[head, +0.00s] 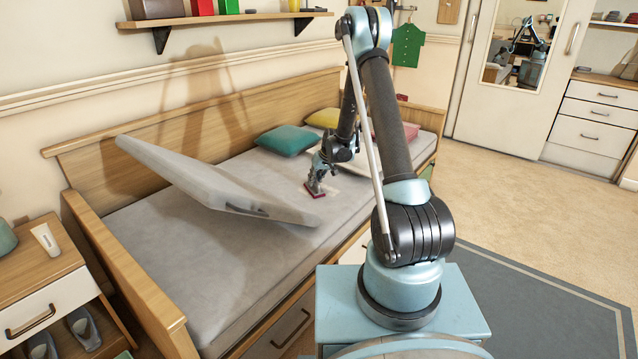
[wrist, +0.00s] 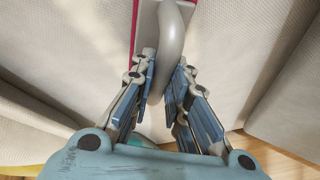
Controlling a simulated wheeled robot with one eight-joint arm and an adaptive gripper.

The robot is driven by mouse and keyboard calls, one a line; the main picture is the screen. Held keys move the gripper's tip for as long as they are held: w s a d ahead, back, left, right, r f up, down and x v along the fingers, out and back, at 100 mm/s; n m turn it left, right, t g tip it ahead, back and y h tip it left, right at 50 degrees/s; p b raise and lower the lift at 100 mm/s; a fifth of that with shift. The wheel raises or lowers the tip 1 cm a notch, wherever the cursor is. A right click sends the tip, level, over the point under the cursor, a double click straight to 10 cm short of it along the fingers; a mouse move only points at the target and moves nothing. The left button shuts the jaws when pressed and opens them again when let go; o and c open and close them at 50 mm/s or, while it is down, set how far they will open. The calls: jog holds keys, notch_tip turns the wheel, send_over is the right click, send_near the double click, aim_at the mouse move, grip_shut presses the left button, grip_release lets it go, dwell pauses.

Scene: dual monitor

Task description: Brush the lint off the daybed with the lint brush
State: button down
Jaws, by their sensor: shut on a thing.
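The daybed (head: 190,270) has a wooden frame and a grey mattress along the wall. My gripper (head: 315,175) is low over the mattress, toward its far part. In the wrist view my gripper (wrist: 163,98) is shut on the grey curved handle of the lint brush (wrist: 170,50). The brush has a red-edged head, which also shows in the head view (head: 315,190) at the mattress surface. I cannot tell whether it touches. A pale patch, perhaps lint, lies on the mattress just beyond the brush; it is too small to tell.
A grey cushion slab (head: 215,180) lies tilted over the daybed's left part. A teal pillow (head: 287,139) and a yellow pillow (head: 323,118) lie at the back. A nightstand (head: 40,265) stands at left. A shelf (head: 225,18) hangs above. Floor (head: 530,190) at right is clear.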

jog(key=shift+w+a, duration=1.1)
jog(key=shift+a, duration=0.3)
jog(key=shift+w+a, duration=1.1)
jog(key=shift+a, duration=0.3)
jog(key=shift+w+d+r, duration=0.1)
jog(key=shift+w+d, duration=0.55)
jog(key=shift+w, duration=0.1)
jog(key=shift+s+d, duration=0.6)
jog(key=shift+d, duration=0.15)
jog(key=shift+s+d, duration=0.55)
jog(key=shift+d, duration=0.2)
